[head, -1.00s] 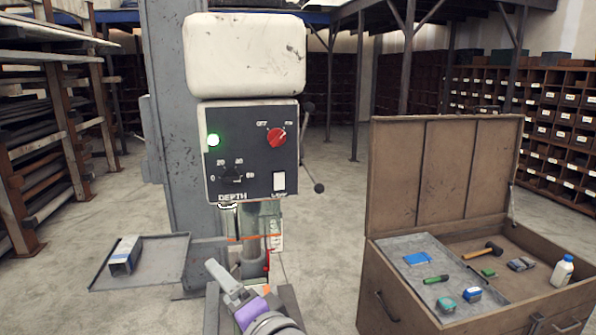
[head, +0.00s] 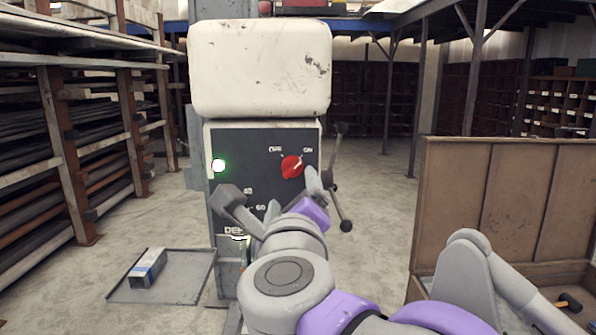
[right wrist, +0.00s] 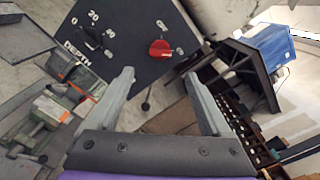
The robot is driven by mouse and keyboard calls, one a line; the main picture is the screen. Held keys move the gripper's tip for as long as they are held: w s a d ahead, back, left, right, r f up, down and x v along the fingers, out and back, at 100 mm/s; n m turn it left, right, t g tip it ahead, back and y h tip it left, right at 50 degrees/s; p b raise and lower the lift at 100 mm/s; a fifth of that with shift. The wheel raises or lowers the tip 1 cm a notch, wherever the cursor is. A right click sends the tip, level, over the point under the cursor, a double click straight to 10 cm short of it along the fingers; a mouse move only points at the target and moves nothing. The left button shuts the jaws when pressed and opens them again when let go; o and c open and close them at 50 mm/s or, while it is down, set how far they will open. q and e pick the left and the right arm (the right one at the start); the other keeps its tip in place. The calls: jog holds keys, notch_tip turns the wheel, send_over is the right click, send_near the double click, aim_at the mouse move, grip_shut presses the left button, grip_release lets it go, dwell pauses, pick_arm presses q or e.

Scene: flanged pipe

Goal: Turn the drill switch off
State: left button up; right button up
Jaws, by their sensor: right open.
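The drill's dark control panel (head: 262,150) is ahead, below a white drill head (head: 260,68). Its red rotary switch (head: 292,166) sits at the upper right between OFF and ON labels, its pale mark pointing toward ON. A green lamp (head: 218,166) glows at the panel's left. My right gripper (head: 272,190) is open and empty in front of the panel, hiding part of the depth dial. In the right wrist view, the red switch (right wrist: 160,48) shows beyond and between the open fingertips (right wrist: 158,76), apart from them. My left gripper is not in view.
A lever with dark ball ends (head: 345,225) sticks out right of the panel. A grey tray (head: 190,280) holding a box (head: 147,269) is at the lower left. An open brown chest (head: 500,200) stands at the right. Pipe racks (head: 60,130) line the left.

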aim_at(292, 170)
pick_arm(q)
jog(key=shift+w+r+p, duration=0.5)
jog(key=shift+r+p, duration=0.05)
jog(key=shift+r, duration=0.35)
pick_arm(e)
jog(key=w, duration=0.9)
jog(key=shift+w, duration=0.25)
grip_shut()
